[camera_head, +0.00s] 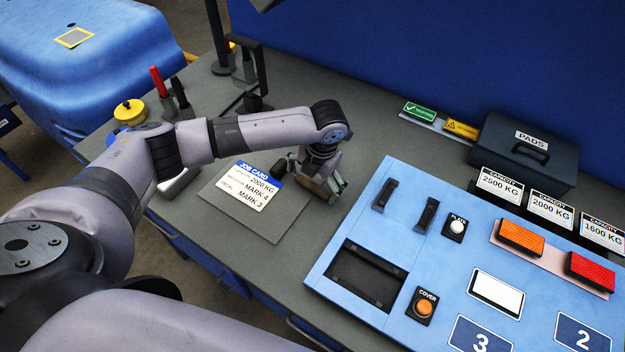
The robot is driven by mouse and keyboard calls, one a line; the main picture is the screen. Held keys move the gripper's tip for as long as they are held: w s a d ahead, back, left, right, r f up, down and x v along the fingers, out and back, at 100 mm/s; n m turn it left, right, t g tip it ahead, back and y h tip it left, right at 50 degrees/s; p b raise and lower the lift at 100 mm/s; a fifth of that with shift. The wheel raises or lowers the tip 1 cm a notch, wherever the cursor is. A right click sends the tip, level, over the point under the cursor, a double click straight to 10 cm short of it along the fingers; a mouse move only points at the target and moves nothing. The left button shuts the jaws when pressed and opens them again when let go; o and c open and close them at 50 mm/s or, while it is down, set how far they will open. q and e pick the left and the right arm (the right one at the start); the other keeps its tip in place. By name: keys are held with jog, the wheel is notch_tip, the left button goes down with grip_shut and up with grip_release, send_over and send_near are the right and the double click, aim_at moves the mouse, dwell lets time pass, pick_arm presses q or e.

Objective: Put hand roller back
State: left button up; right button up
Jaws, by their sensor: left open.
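My left gripper (322,185) is open and points down over the bench, just right of the job card. A brownish, rod-like piece (316,189) shows at its fingertips, close to the bench surface. It may be part of the hand roller, but the fingers and wrist hide most of it. I cannot tell whether the fingers touch it. A black upright bracket-shaped frame (262,72) stands at the back of the bench behind my arm. I cannot tell whether it is a roller stand. My right gripper is out of view.
The job card (256,186) lies on a grey board left of the gripper. A blue panel (455,262) with buttons and slots fills the right. A dark PADS box (524,152) stands behind it. Red and black markers (159,82) stand back left. Bare bench lies behind the gripper.

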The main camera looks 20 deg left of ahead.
pick_arm(q)
notch_tip(320, 180, up, 13)
jog(key=d+b, duration=0.2)
jog(key=shift+s+b, duration=0.15)
jog(key=shift+b, duration=0.25)
jog(key=shift+a+f, duration=0.1)
dwell(0.3)
